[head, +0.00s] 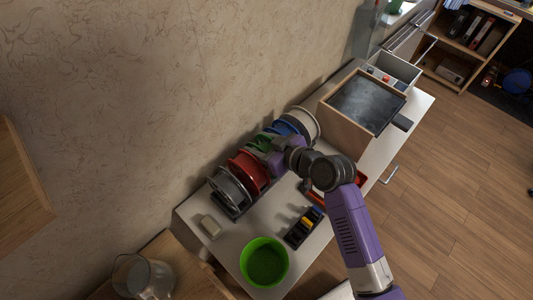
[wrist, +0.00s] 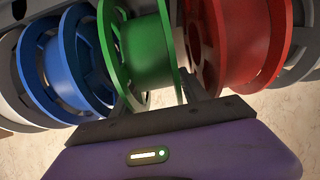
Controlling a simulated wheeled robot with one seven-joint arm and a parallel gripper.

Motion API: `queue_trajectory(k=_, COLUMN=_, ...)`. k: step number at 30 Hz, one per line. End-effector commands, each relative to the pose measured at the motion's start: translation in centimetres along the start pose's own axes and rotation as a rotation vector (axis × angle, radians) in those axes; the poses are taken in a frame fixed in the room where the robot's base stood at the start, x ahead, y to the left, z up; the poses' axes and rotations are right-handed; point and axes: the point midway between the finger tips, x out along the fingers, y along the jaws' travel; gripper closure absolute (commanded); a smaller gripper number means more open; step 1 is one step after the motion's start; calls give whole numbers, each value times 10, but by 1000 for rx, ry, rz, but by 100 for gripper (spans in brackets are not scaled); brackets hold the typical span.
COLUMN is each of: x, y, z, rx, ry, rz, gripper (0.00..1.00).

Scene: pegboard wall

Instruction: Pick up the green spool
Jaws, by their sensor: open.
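The green spool (wrist: 146,45) stands upright in a row of spools, between the blue spool (wrist: 75,65) and the red spool (wrist: 228,40) in the wrist view. In the head view the green spool (head: 262,142) is partly hidden by my arm and gripper. My gripper (wrist: 158,88) is open. Its two fingers reach up on either side of the green spool's lower part, one near the blue side and one near the red side. I cannot tell whether the fingers touch it.
Grey (head: 229,188) and white (head: 303,122) spools end the row, close to the wall. A bright green bowl (head: 264,262), a black holder (head: 304,227) and a box with a dark top (head: 366,104) share the table. A glass jar (head: 143,277) stands at the lower left.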

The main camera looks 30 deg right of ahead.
Motion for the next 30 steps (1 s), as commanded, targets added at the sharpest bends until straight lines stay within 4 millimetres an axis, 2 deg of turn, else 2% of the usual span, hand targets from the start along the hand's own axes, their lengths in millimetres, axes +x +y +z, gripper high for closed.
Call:
queue_trajectory(k=8, x=3, y=0, z=0, rx=-1, ry=0, rz=1, gripper=50)
queue_trajectory(k=15, x=3, y=0, z=0, rx=0, ry=0, rz=1, gripper=97)
queue_trajectory(k=16, x=3, y=0, z=0, rx=0, ry=0, rz=1, gripper=100)
queue_trajectory(k=25, x=2, y=0, z=-1, rx=-1, ry=1, rz=1, gripper=100)
queue_trajectory(k=30, x=-3, y=0, z=-11, rx=-4, ry=3, rz=1, gripper=100)
